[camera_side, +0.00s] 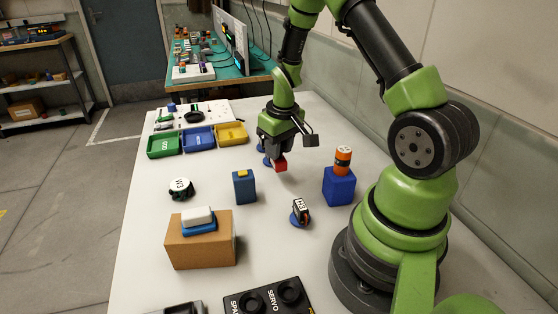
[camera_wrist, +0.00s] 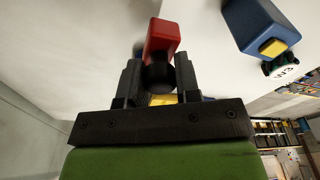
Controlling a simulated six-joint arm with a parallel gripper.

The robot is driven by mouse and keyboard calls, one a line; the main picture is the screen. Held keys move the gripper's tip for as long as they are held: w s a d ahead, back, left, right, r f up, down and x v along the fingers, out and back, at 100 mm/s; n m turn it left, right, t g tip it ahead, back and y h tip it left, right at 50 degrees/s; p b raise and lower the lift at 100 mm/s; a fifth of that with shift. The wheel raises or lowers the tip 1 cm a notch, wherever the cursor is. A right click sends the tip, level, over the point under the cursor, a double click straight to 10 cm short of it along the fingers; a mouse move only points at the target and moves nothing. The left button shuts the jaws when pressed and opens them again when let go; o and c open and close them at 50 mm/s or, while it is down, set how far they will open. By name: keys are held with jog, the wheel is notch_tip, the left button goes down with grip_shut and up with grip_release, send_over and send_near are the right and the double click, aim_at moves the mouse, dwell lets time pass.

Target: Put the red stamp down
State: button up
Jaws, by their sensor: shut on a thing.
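The red stamp (camera_side: 281,165) is in my gripper (camera_side: 277,155), low over the white table near its middle. I cannot tell whether its base touches the table. In the wrist view the red block (camera_wrist: 162,36) of the stamp points away from me, and its round black knob (camera_wrist: 159,75) sits between the fingers of my gripper (camera_wrist: 158,68). The fingers are shut on the knob. My gripper hides part of the stamp in the side view.
A blue block (camera_side: 339,187) with an orange cylinder (camera_side: 343,160) on it stands to the right. A blue box with a yellow top (camera_side: 244,187) stands front left. A black servo (camera_side: 301,209) is in front. Green, blue and yellow trays (camera_side: 232,134) lie behind left.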

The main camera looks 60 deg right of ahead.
aim_at(283, 160)
jog(key=shift+f, duration=1.8)
jog(key=o, duration=0.9)
jog(key=shift+f, duration=0.1)
notch_tip(283, 160, up, 12)
jog(key=s, duration=0.1)
jog(key=s+a+r+t, duration=0.3)
jog(key=a+r, duration=0.7)
jog(key=r, duration=0.1)
jog(key=s+a+r+t, duration=0.1)
jog(key=s+a, duration=0.1)
jog(key=s, duration=0.1)
jog(key=s+a+r+t+y, duration=0.1)
jog(key=s+a+r, duration=0.1)
jog(key=s+a, duration=0.1)
jog(key=s+a+r+y, duration=0.1)
jog(key=s+a+r, duration=0.1)
jog(key=s+a, duration=0.1)
jog(key=shift+s+a+t, duration=0.2)
jog(key=shift+t, duration=0.2)
